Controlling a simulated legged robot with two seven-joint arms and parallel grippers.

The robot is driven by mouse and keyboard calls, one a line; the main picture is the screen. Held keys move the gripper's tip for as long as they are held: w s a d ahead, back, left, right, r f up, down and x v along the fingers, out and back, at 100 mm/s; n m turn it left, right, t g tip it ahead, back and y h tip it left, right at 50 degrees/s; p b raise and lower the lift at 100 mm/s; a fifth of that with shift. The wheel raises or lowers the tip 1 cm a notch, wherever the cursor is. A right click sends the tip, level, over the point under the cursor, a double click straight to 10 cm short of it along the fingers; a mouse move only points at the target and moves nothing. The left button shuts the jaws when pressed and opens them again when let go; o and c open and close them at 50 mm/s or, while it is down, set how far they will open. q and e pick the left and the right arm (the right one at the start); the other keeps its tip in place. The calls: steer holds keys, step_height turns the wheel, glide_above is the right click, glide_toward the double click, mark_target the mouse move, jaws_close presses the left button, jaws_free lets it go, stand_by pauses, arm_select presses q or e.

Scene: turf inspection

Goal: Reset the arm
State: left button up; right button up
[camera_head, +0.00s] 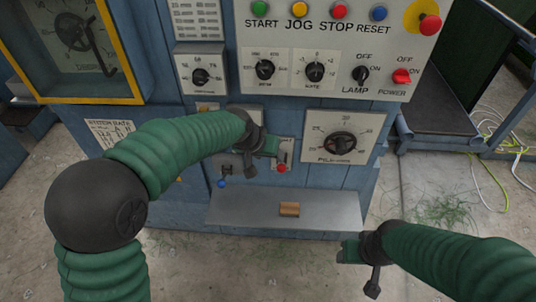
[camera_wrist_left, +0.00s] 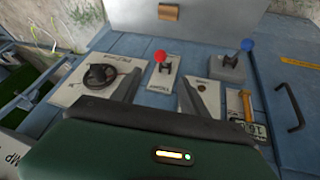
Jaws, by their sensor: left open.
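My left gripper (camera_head: 262,158) is in front of the blue control cabinet, just left of a red-knobbed lever (camera_head: 282,168). In the left wrist view its two fingers stand apart with nothing between them, and the red knob (camera_wrist_left: 160,57) shows beyond the fingertips. Whether it touches the lever I cannot tell. A blue-knobbed lever (camera_head: 222,183) is to the lower left of the gripper; it also shows in the left wrist view (camera_wrist_left: 246,45). My right gripper (camera_head: 358,266) hangs at the lower right, in front of the cabinet's shelf, with its fingers apart and nothing held.
A round dial (camera_head: 340,143) is right of the levers. Above are START, JOG, STOP and RESET buttons (camera_head: 379,13), a red emergency knob (camera_head: 429,25) and LAMP and POWER switches. Loose cables (camera_head: 505,150) lie at right.

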arm_select(q)
steer(key=s+a+f+g+y, duration=0.1)
steer(key=s+a+f, duration=0.1)
steer(key=s+a, duration=0.3)
steer(key=s+a+f+n+y, duration=0.1)
steer(key=s+a+f, duration=0.2)
steer(key=s, duration=0.8)
steer(key=s+a+f+n+g+y, duration=0.1)
steer(key=s+a+f, duration=0.2)
steer(key=s+a, duration=0.4)
steer(key=shift+s+a+g, duration=0.3)
steer(key=shift+s+a, duration=0.05)
steer(key=shift+s, duration=0.55)
